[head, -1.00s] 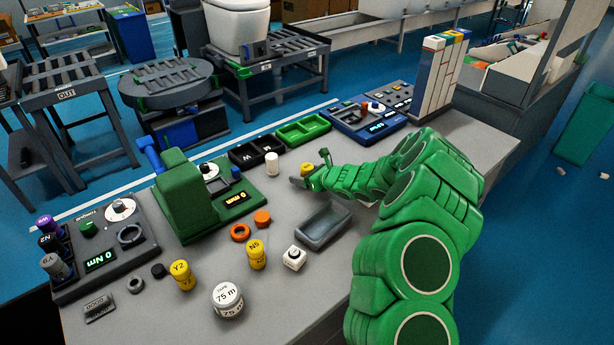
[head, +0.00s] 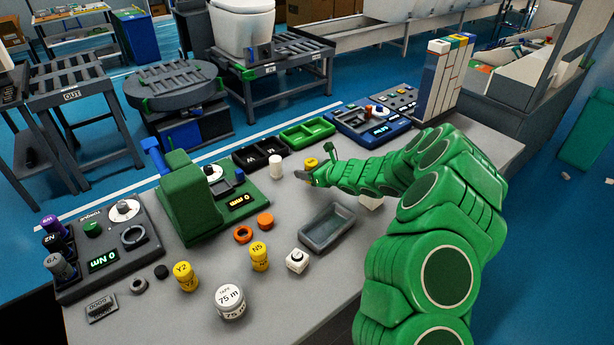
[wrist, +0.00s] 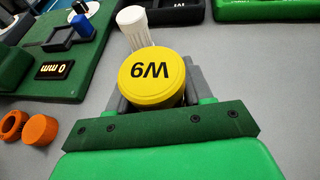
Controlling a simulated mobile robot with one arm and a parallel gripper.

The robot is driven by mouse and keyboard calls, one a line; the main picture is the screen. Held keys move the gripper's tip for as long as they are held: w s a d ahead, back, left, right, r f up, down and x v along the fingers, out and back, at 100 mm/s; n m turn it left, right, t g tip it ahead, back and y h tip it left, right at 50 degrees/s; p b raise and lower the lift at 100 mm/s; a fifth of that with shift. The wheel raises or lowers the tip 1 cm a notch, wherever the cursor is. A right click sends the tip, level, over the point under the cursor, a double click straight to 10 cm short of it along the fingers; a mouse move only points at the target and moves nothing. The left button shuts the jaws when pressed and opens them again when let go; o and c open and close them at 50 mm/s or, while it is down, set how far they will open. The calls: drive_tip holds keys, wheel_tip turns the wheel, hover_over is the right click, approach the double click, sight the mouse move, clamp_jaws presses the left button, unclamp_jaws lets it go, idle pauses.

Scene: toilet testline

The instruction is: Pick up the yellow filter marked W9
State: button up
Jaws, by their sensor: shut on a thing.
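The yellow filter marked W9 (wrist: 152,78) sits between the fingers of my gripper (wrist: 152,95) in the wrist view, its label facing the camera upside down. In the head view the yellow filter (head: 311,163) shows at the end of my green arm, at my gripper (head: 310,174). My gripper is shut on it. The filter's lower part is hidden, and I cannot tell whether it touches the table. Two other yellow filters, marked Y2 (head: 186,277) and N5 (head: 259,256), stand on the grey table.
A white cylinder (wrist: 138,26) stands just beyond the held filter. A grey tray (head: 327,242), white tape roll (head: 230,302) and orange parts (head: 243,234) lie nearer.

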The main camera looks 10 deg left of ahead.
drive_tip(key=s+d+r, duration=0.4)
drive_tip(key=s+r, duration=0.5)
drive_tip(key=s, duration=0.3)
drive_tip(key=shift+s+r, duration=0.2)
drive_tip(key=shift+s, duration=0.2)
